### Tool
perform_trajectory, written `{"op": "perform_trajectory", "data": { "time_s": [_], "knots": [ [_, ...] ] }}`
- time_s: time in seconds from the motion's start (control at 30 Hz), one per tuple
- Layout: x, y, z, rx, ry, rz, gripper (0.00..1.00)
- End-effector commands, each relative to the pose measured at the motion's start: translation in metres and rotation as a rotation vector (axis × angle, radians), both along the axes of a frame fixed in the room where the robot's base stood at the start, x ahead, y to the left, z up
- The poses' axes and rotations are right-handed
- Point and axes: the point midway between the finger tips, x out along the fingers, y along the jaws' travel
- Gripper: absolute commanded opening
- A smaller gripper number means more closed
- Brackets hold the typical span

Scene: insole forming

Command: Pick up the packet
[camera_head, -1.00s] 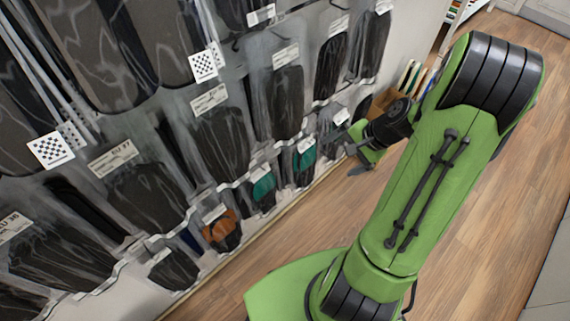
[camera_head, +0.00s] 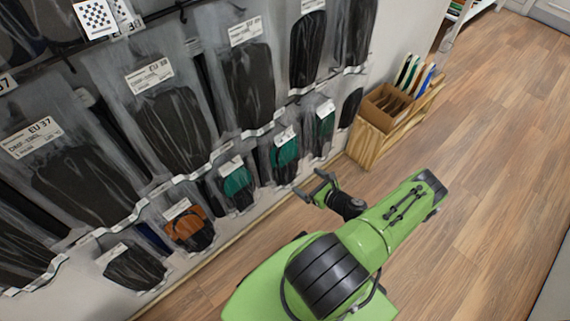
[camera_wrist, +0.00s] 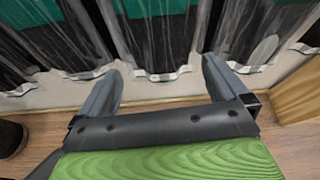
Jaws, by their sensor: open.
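Clear packets hang in rows on the wall at left in the head view, so I cannot tell which one is meant. In the lower row, packets with teal inserts hang nearest my gripper, among them a middle teal packet (camera_head: 285,158). An orange and black packet (camera_head: 188,228) hangs further left. My gripper (camera_head: 313,184) is open and empty, in front of the wall below and right of the teal packets. In the wrist view, a black packet with a teal top (camera_wrist: 157,45) hangs ahead between the open fingers (camera_wrist: 162,66), apparently not touched.
Larger dark packets (camera_head: 172,120) with white labels hang in the upper row. A wooden box (camera_head: 375,130) stands by the wall beyond my gripper. The wooden floor (camera_head: 470,190) is clear at right. In the wrist view, a dark round object (camera_wrist: 12,137) shows at lower left.

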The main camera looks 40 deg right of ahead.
Motion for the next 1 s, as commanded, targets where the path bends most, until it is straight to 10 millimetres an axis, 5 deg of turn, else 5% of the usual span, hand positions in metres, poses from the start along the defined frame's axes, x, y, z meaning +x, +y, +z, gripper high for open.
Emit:
{"op": "perform_trajectory", "data": {
  "time_s": [0.5,0.73,1.0],
  "knots": [
    [0.079,-0.001,-0.036,-0.003,0.000,0.004,1.00],
    [0.082,-0.002,-0.035,-0.001,0.001,0.003,1.00],
    [0.082,-0.001,-0.035,-0.001,0.001,0.003,0.62]
  ]
}}
